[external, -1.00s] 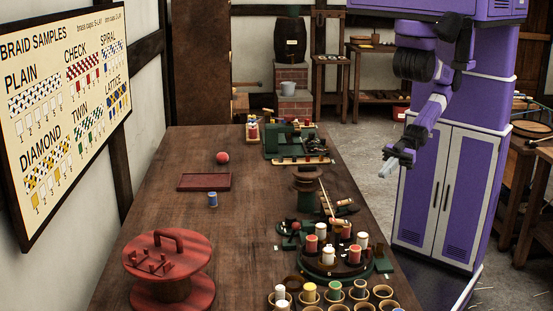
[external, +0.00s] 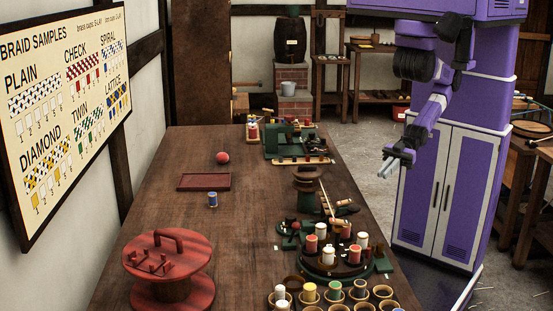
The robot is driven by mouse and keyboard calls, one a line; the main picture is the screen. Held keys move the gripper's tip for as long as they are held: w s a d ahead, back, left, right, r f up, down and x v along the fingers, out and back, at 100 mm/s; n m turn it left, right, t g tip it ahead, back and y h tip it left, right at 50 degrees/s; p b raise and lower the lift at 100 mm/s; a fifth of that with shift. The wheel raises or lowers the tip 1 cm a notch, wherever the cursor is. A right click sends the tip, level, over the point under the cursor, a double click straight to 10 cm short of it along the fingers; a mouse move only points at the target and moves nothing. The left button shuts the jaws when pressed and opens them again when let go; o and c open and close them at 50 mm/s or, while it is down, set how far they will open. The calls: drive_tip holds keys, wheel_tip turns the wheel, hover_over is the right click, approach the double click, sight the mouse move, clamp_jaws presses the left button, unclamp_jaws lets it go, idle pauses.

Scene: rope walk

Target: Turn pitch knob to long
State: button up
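A green braiding machine (external: 341,270) with a round top stands on the table's right side, with red and white bobbins around it. Smaller green and dark parts (external: 290,243) sit at its left. I cannot make out which part is the pitch knob, nor its setting. My gripper (external: 386,166) hangs in the air to the right of the table, beyond the machine and touching nothing. It looks empty, but its fingers are too small to tell their gap.
A dark wooden table (external: 165,215) holds a red spool stand (external: 170,265), a red tray (external: 204,181), a red ball (external: 222,158) and a blue bobbin (external: 212,200). Cups (external: 310,296) line the near edge. A green device (external: 288,140) stands at the far end.

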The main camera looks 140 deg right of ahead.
drive_tip(key=o, duration=0.8)
drive_tip(key=shift+t, duration=0.9)
drive_tip(key=w+r, duration=0.1)
drive_tip(key=w+r+p, duration=0.1)
drive_tip(key=w+r, duration=0.1)
drive_tip(key=w+r+p, duration=0.1)
drive_tip(key=w, duration=0.1)
drive_tip(key=shift+d+r, duration=0.25)
drive_tip(key=shift+d, duration=0.1)
drive_tip(key=shift+o, duration=0.2)
drive_tip(key=w+d+m+g+h+p, duration=0.1)
drive_tip(key=w+d+m+g+p, duration=0.25)
drive_tip(key=w+d, duration=0.6)
drive_tip(key=w+d+m+g+h+p, duration=0.2)
drive_tip(key=w+d+m+p, duration=0.15)
drive_tip(key=w, duration=1.05)
drive_tip(key=w+d+m+g+h+p, duration=0.1)
drive_tip(key=w+d+m+g+p, duration=0.15)
drive_tip(key=w+d+p, duration=0.65)
drive_tip(key=m+g+y+b, duration=0.4)
drive_tip(key=m+g, duration=0.3)
drive_tip(key=g, duration=0.2)
hover_over(291, 217)
drive_tip(key=shift+n, duration=0.25)
wheel_tip(291, 217, down, 5)
drive_tip(key=shift+a, duration=0.1)
drive_tip(key=shift+f+p, duration=0.65)
drive_tip(key=shift+f, duration=3.2)
clamp_jaws()
